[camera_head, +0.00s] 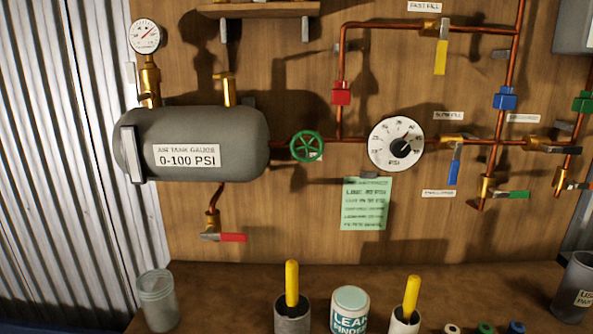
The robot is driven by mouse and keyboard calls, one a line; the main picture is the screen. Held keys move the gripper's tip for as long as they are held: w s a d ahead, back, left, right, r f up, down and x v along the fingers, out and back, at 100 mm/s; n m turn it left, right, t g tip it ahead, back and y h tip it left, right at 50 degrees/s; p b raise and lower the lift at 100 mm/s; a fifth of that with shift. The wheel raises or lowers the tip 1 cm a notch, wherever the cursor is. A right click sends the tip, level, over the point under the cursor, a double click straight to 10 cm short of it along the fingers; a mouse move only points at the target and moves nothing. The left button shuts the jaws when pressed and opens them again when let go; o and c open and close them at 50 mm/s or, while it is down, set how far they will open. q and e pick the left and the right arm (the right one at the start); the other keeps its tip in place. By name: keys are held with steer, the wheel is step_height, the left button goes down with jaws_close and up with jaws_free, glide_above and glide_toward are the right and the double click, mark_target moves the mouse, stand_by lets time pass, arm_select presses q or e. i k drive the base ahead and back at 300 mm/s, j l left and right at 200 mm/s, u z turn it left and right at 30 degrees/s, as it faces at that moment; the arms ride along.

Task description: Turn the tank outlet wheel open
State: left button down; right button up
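The tank outlet wheel (306,147) is a green spoked handwheel on the copper pipe just right of the grey air tank (240,140). From this view I cannot tell how far it is turned. The tank carries a label reading "AIR TANK GAUGE 0-100 PSI" and a small round gauge (145,37) at its upper left. A larger PSI gauge (396,144) sits to the right of the wheel. Neither of my grippers is in the picture, and nothing touches the wheel.
Yellow (440,57), blue (454,166), green (512,194) and red (233,237) lever valves stick out from the board. On the bench stand a clear jar (157,300), a leak finder tub (350,311) and two yellow-handled tools (292,284) in cups. The space before the wheel is clear.

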mark_target(306, 143)
steer(key=u, duration=1.1)
steer(key=k+l+u, duration=0.35)
steer(key=l+u, duration=0.15)
steer(key=k+l, duration=0.2)
